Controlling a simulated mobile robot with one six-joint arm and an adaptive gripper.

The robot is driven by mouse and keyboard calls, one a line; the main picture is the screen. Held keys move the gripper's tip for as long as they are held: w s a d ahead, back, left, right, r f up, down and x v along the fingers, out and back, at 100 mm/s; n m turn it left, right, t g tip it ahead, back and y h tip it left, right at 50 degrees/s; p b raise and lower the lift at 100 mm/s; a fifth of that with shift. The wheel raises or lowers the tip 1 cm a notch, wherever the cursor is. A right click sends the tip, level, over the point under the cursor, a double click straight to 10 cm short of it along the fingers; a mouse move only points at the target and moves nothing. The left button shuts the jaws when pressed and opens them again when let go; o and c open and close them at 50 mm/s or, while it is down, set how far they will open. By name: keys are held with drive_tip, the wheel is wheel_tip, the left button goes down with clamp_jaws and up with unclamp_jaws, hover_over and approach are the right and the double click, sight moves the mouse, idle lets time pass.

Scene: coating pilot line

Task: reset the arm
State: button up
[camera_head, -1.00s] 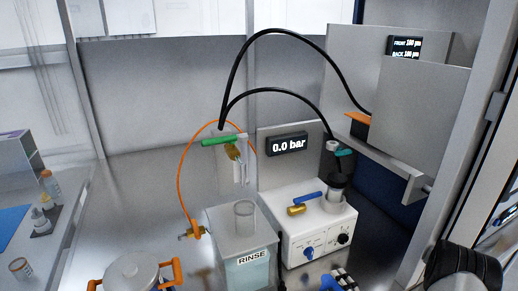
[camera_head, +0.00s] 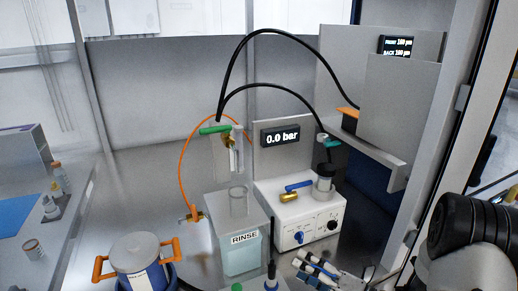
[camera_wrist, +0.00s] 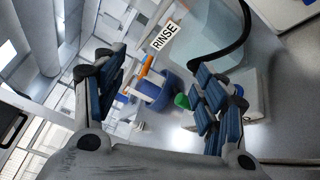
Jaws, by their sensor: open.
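My gripper (camera_wrist: 160,70) is open and empty in the wrist view, with its blue-padded fingers spread apart. The wrist picture is tilted, and the RINSE tank (camera_wrist: 205,40) shows beyond the fingers. In the head view my gripper (camera_head: 318,268) is low in the picture, in front of the white control box (camera_head: 300,215) and right of the RINSE tank (camera_head: 243,258). My arm (camera_head: 470,240) comes in from the lower right.
A lidded pot (camera_head: 135,252) with orange handles stands at lower left. A black hose (camera_head: 262,38) arches over a display (camera_head: 286,137) reading 0.0 bar. Small bottles (camera_head: 50,206) stand on the left bench. Bare metal worktop (camera_head: 140,185) lies behind the pot.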

drive_tip(key=s+a+r+n+g+h, duration=0.2)
drive_tip(key=s+a+r+n+g, duration=0.35)
drive_tip(key=s+n, duration=0.45)
drive_tip(key=s+a+r+n+g+h, duration=0.2)
drive_tip(key=s+a+r+n+g, duration=0.3)
drive_tip(key=s+n, duration=0.5)
drive_tip(key=s+d+r+n+t+h, duration=0.2)
drive_tip(key=d+n+h, duration=0.3)
drive_tip(key=n, duration=0.4)
drive_tip(key=s+d+r+n+t+h, duration=0.2)
drive_tip(key=s+d+n+h, duration=0.2)
drive_tip(key=d+n, duration=0.3)
drive_tip(key=n+h, duration=0.1)
drive_tip(key=n, duration=0.2)
drive_tip(key=shift+r+t, duration=0.3)
drive_tip(key=shift+t, duration=0.05)
drive_tip(key=shift+c, duration=0.5)
